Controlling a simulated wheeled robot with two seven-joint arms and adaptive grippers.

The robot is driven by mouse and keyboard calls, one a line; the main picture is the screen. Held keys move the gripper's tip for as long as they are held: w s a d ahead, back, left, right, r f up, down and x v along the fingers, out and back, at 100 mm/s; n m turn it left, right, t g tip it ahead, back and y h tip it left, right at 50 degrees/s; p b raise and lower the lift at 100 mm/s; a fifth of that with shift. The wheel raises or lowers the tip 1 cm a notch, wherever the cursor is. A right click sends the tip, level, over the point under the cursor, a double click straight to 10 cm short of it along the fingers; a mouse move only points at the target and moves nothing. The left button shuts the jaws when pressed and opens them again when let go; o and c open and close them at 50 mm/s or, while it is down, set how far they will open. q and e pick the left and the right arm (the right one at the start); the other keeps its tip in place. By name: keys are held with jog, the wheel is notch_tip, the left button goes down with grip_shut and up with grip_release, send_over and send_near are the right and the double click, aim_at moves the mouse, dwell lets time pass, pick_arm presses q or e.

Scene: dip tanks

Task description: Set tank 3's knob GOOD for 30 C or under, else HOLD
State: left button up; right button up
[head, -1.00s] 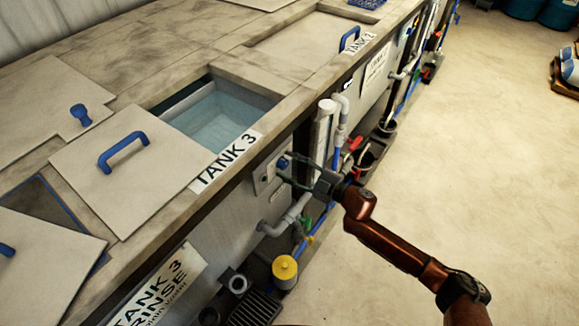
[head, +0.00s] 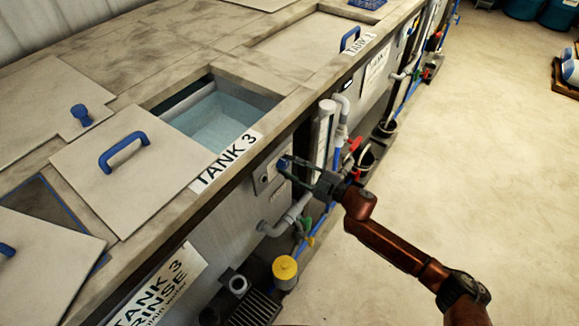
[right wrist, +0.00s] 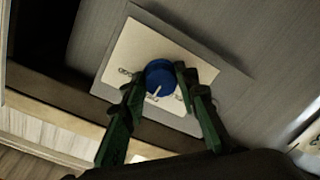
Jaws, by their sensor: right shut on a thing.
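Tank 3 (head: 268,101) is open, with pale blue water (head: 217,122) inside and a "TANK 3" label (head: 227,161) on its front edge. Its control plate (head: 264,178) is on the front face below the label. In the right wrist view, the round blue knob (right wrist: 160,73) sits on a cream plate (right wrist: 122,62), with a pale pointer mark toward the lower edge. The small plate markings are too blurred to read. My right gripper (head: 286,168) is shut on the knob, with its green fingers on both sides in the wrist view (right wrist: 160,84). No readable temperature shows. My left gripper is out of view.
A lid with a blue handle (head: 124,150) lies left of the opening. Grey pipes (head: 287,216), a red-handled valve (head: 357,146) and a yellow-capped container (head: 285,270) crowd the tank front near my arm.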

jog(key=n+p, duration=0.1)
jog(key=n, duration=0.2)
jog(key=shift+r, duration=0.1)
jog(key=n, duration=0.2)
jog(key=shift+n+p, duration=0.3)
jog(key=n, duration=0.2)
jog(key=shift+n, duration=0.3)
jog(key=shift+n+h, duration=0.3)
jog(key=shift+n, duration=1.4)
jog(key=o, duration=1.1)
jog(key=shift+o, duration=0.2)
